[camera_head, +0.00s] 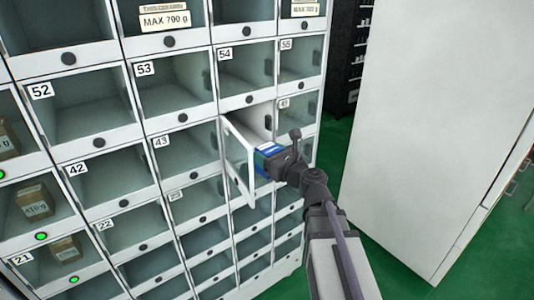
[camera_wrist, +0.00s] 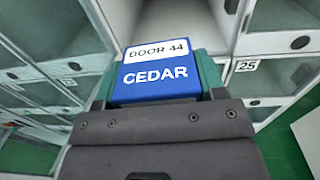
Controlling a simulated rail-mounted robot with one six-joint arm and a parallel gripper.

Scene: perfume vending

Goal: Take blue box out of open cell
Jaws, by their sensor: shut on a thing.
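The blue box (camera_head: 268,151) is at the mouth of the open cell (camera_head: 255,118) in the head view. In the wrist view the blue box (camera_wrist: 155,76) shows its label, "DOOR 44" and "CEDAR". My gripper (camera_head: 279,163) is shut on the box, and its dark body shows across the bottom of the wrist view. Green finger pads (camera_wrist: 216,75) flank the box in the wrist view. The cell's clear door (camera_head: 238,160) stands swung outward, just left of the box and my gripper. My gripper hides part of the box.
The locker wall of clear-fronted cells fills the left and middle of the head view. Brown boxes (camera_head: 36,203) sit in cells at the far left. A tall white panel (camera_head: 432,130) stands to the right. Green floor (camera_head: 400,245) shows between them.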

